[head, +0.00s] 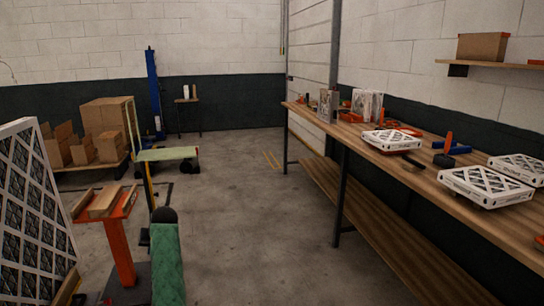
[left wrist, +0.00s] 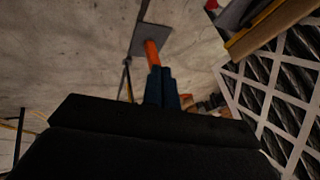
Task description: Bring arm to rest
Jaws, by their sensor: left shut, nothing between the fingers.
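My left gripper (left wrist: 161,71) shows in the left wrist view, its two dark blue fingers together and nothing between them. It hangs in the air with an orange post (left wrist: 152,53) on a grey base plate (left wrist: 150,38) beyond the fingertips. A large white-framed filter (left wrist: 262,103) stands at the right of that view. I cannot make out the left gripper in the head view. My right gripper shows in neither view.
In the head view, a large filter (head: 37,226) and an orange stand (head: 121,254) are at the left. A long wooden workbench (head: 440,178) with boxed filters (head: 484,187) runs along the right. A cart (head: 168,154) and boxes (head: 104,119) stand behind. The middle floor (head: 255,225) is clear.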

